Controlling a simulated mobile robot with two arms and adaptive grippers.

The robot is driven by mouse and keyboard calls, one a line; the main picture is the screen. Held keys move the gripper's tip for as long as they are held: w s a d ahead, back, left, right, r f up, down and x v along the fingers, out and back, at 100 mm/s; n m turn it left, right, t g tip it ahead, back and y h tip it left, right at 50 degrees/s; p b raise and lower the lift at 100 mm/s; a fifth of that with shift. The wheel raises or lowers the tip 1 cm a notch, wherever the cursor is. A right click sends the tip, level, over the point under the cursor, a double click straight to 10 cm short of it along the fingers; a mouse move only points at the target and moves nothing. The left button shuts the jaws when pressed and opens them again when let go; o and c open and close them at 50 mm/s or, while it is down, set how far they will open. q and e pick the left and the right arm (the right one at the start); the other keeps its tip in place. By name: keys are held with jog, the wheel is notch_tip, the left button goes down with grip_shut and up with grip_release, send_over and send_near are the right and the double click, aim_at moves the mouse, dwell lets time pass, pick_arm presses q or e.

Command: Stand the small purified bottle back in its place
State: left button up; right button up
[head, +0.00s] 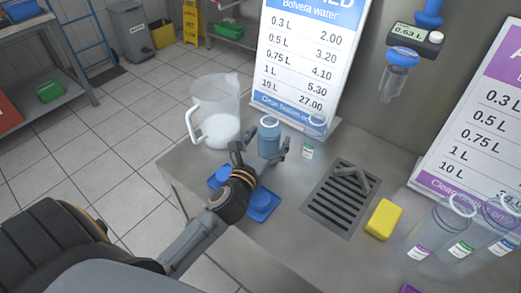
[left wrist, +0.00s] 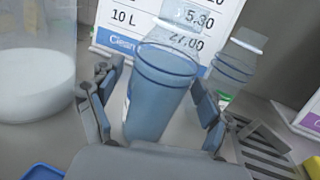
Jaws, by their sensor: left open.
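A small blue see-through bottle (head: 269,142) stands upright on the metal counter in front of the water price sign. My left gripper (head: 261,153) is open, with one finger on each side of it. In the left wrist view the blue bottle (left wrist: 158,95) fills the middle between the spread fingers (left wrist: 158,118), and gaps seem to show at its sides. Whether a finger touches it I cannot tell. A clear bottle (head: 315,126) stands behind it to the right, close to the sign. My right gripper is not in view.
A clear pitcher (head: 215,110) with white contents stands left of the bottle. Blue trays (head: 263,204) lie under my left wrist. To the right are a drain grate (head: 338,205), a yellow sponge (head: 383,219) and clear bottles (head: 447,225). A dispenser nozzle (head: 397,75) hangs above the grate.

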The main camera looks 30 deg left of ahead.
pick_arm(q)
jog(key=s, duration=0.3)
jog(key=s+b, duration=0.1)
jog(key=s, duration=0.3)
jog(key=s+d+b, duration=0.1)
jog(key=s, duration=0.2)
jog(key=shift+s+f, duration=0.15)
jog(key=shift+s, duration=0.25)
jog(key=shift+s+d, duration=0.1)
jog(key=shift+s, duration=0.35)
